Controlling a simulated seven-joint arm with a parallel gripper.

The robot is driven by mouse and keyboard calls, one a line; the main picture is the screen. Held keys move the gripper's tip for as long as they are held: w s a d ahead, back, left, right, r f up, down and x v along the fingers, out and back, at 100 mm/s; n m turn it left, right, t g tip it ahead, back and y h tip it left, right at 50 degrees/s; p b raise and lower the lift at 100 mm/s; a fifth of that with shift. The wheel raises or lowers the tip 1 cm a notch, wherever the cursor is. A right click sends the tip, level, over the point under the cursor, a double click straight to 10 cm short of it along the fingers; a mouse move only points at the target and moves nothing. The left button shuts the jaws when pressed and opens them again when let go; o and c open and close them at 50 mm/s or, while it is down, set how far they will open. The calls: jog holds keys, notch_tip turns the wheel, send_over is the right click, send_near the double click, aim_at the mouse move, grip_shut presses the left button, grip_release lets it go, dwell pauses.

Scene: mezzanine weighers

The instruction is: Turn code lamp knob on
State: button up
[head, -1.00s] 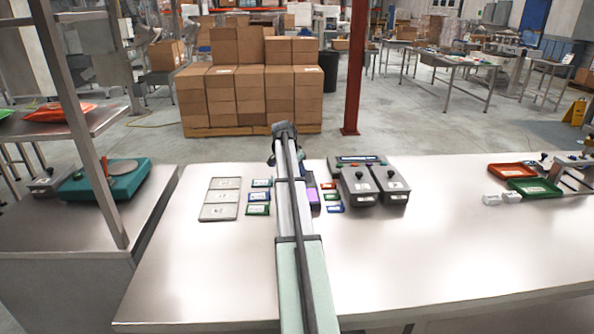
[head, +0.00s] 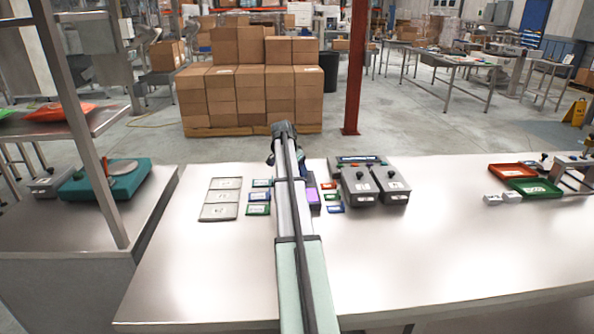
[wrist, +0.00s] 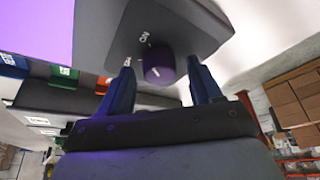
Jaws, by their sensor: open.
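A round purple knob (wrist: 158,66) with a white mark shows in the wrist view, on the face of a dark grey housing (wrist: 185,25). A small white label reading "ON" is printed beside it, and another label is partly visible at the left. My gripper (wrist: 161,70) is open, with one blue finger on each side of the knob. I cannot tell whether the fingers touch it. In the head view my arm hides the gripper's fingers and the knob.
Small coloured cards lie on both sides of my arm. A grey three-part tray (head: 219,212) is at left, and two grey boxes (head: 360,188) (head: 391,186) stand at right. The bench (head: 440,250) is clear at front right.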

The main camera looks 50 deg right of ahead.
jog(key=v, duration=1.3)
jog(key=shift+r, duration=0.35)
jog(key=shift+a, duration=0.1)
